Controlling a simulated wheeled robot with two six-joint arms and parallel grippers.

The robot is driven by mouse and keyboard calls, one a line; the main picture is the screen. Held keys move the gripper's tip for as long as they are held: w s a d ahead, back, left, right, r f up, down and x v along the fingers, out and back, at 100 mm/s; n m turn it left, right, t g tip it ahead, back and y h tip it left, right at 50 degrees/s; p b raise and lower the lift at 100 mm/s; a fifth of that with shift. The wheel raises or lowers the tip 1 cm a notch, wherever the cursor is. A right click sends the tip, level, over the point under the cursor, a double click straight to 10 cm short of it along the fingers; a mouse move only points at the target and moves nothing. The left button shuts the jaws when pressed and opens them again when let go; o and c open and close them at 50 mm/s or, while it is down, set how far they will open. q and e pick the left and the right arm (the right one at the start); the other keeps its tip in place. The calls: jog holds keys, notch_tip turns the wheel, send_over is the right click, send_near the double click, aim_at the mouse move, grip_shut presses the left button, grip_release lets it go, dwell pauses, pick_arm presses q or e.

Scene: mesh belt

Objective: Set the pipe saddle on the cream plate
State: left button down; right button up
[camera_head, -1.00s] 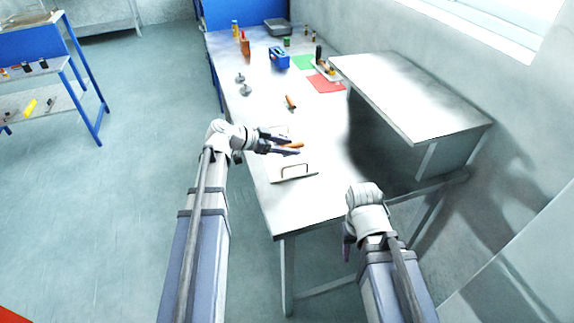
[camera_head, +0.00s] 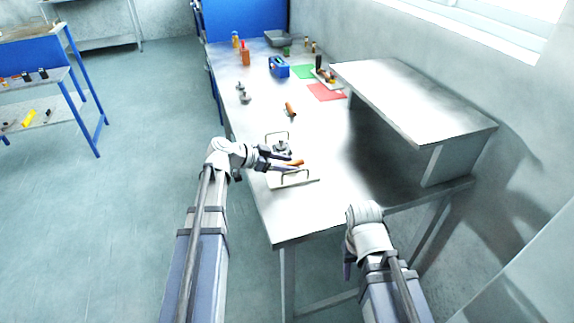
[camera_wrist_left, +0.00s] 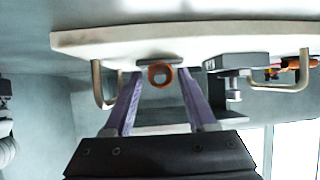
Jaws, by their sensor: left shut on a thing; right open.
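The cream plate (camera_head: 305,182) lies on the near part of the table, with an upright wire handle at each end. It spans the top of the left wrist view (camera_wrist_left: 120,42). A grey clamp-like part (camera_head: 281,148) sits on it near the far handle and may be the pipe saddle; I cannot be sure. My left gripper (camera_head: 284,163) is over the plate, shut on an orange tube (camera_head: 297,163). In the left wrist view the tube's hollow end (camera_wrist_left: 160,75) shows between the fingers. My right gripper (camera_head: 348,262) is open, off the table's front edge; its fingers are barely visible.
Another orange piece (camera_head: 290,109) and two grey knobbed parts (camera_head: 242,92) lie farther back. Beyond are a blue box (camera_head: 279,67), green and red mats (camera_head: 326,92) and bottles. A raised shelf (camera_head: 415,95) bounds the right side. The table's front right is clear.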

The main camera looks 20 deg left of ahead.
pick_arm(q)
jog(key=c, duration=0.5)
grip_release()
jog(key=shift+f, duration=0.1)
jog(key=shift+r, duration=0.25)
jog(key=p+v, duration=0.5)
jog(key=v, duration=0.5)
jog(key=shift+s+a+r, duration=0.1)
jog(key=shift+r, duration=0.05)
jog(key=shift+p+v, duration=0.5)
jog(key=shift+v, duration=0.3)
